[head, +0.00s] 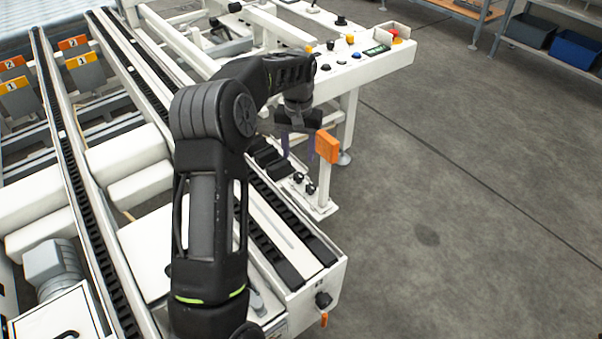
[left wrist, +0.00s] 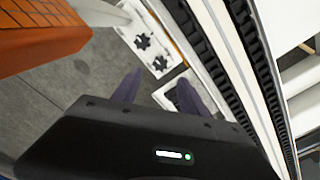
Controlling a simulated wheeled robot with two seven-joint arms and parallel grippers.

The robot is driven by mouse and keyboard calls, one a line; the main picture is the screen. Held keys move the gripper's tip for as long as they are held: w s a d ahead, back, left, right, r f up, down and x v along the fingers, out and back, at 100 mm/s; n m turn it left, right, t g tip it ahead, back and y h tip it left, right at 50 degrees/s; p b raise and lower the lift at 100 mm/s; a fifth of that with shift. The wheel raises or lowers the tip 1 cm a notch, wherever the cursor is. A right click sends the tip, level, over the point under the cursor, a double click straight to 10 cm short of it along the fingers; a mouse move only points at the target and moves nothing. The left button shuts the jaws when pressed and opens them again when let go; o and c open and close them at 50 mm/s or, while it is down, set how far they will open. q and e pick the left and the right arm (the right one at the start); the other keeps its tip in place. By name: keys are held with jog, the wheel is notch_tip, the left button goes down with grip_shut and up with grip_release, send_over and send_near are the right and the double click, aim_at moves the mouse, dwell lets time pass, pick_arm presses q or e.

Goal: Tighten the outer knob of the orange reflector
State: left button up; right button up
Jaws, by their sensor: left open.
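The orange reflector (head: 327,146) stands upright on a white post beside the conveyor frame. At its foot, a white bracket (head: 322,209) carries two small black knobs: one (head: 298,178) nearer the conveyor, one (head: 311,188) farther out. My left gripper (head: 298,146) points down above the bracket, beside the reflector's left side, apart from the knobs. In the left wrist view its two fingers (left wrist: 158,80) are spread, with nothing seen between them but the floor and part of a white plate. That view also shows the reflector (left wrist: 45,35) large at upper left and dark star-shaped knobs (left wrist: 143,42) beyond the fingertips.
The conveyor rail (head: 290,240) runs close along the left of the bracket. A control panel (head: 360,55) with buttons stands behind my left gripper. Other orange numbered markers (head: 75,43) stand at far left. Open floor (head: 450,200) lies to the right.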

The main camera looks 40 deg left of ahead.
aim_at(299, 174)
pick_arm(q)
jog(key=shift+f+b, duration=0.5)
jog(key=shift+f, duration=3.35)
grip_shut()
